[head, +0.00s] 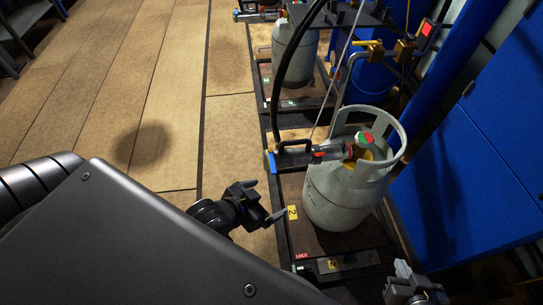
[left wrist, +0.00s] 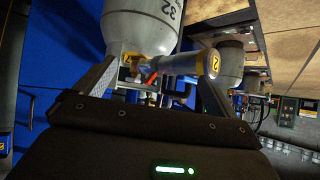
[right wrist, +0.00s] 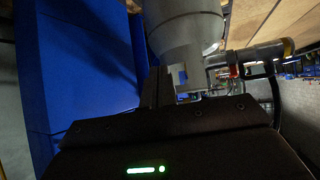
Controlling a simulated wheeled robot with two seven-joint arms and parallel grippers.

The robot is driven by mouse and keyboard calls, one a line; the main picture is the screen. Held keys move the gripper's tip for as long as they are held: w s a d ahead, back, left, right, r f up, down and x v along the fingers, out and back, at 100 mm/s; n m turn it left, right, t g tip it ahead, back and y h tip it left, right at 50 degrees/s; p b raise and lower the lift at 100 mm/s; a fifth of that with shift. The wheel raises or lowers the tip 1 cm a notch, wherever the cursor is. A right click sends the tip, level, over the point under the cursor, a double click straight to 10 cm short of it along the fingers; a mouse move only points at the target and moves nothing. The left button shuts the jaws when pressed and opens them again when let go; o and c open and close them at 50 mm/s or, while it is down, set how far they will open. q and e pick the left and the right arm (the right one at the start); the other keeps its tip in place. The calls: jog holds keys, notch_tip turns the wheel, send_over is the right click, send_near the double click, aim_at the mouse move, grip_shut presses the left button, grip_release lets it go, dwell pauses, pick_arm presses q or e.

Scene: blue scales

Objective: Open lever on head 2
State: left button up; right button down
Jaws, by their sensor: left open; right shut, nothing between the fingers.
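The filling head (head: 327,153), a grey and black part with a red piece, joins the valve of a grey gas cylinder (head: 335,200) on the scale (head: 300,235) labelled 2. A black looped handle (head: 293,147) with a blue end stands on its left. I cannot tell the lever's position. In the left wrist view the head (left wrist: 175,66) shows a yellow 2 label and lies beyond my fingertips. My left gripper (head: 262,203) is open and empty, left of the cylinder and nearer than the head. My right gripper (head: 404,272) is shut and empty, at the cylinder's lower right.
A black hose (head: 292,75) rises from the handle. Another cylinder (head: 294,45) stands on a scale behind. A blue panel (head: 470,175) borders the right side, with a blue post (head: 440,70) and brass fittings (head: 375,50). The wooden floor (head: 150,90) at left is clear.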

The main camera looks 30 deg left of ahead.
pick_arm(q)
jog(key=shift+o, duration=0.2)
jog(key=s+a+f+g, duration=0.1)
jog(key=a+f+g+y, duration=0.1)
jog(key=s+a+f+p, duration=0.1)
jog(key=shift+s+a+f+n+g+y, duration=0.1)
jog(key=shift+s+a+n+g+y, duration=0.2)
jog(key=shift+s+a+g, duration=0.1)
pick_arm(e)
jog(key=s+d+f+m+g+h+p, duration=0.1)
jog(key=s+d+f+m+g+h, duration=0.1)
jog(key=s+d+f+g, duration=0.35)
pick_arm(q)
jog(key=m+t+h, duration=0.3)
jog(key=m+h, duration=0.4)
jog(key=h, duration=0.6)
send_near(269, 161)
jog(key=x, duration=0.9)
jog(key=shift+w+d+b, duration=0.15)
jog(key=shift+d+b, duration=0.15)
jog(key=shift+b, duration=0.05)
jog(key=shift+w+d, duration=0.35)
jog(key=shift+d, duration=0.2)
pick_arm(e)
jog(key=shift+w+a+r+n+t, duration=0.3)
jog(key=shift+w+a+r+t, duration=0.1)
jog(key=shift+a+r+t, duration=0.25)
jog(key=shift+w+a+r+n+t, duration=0.3)
jog(key=shift+w+a+r+t, duration=0.1)
jog(key=shift+r, duration=0.35)
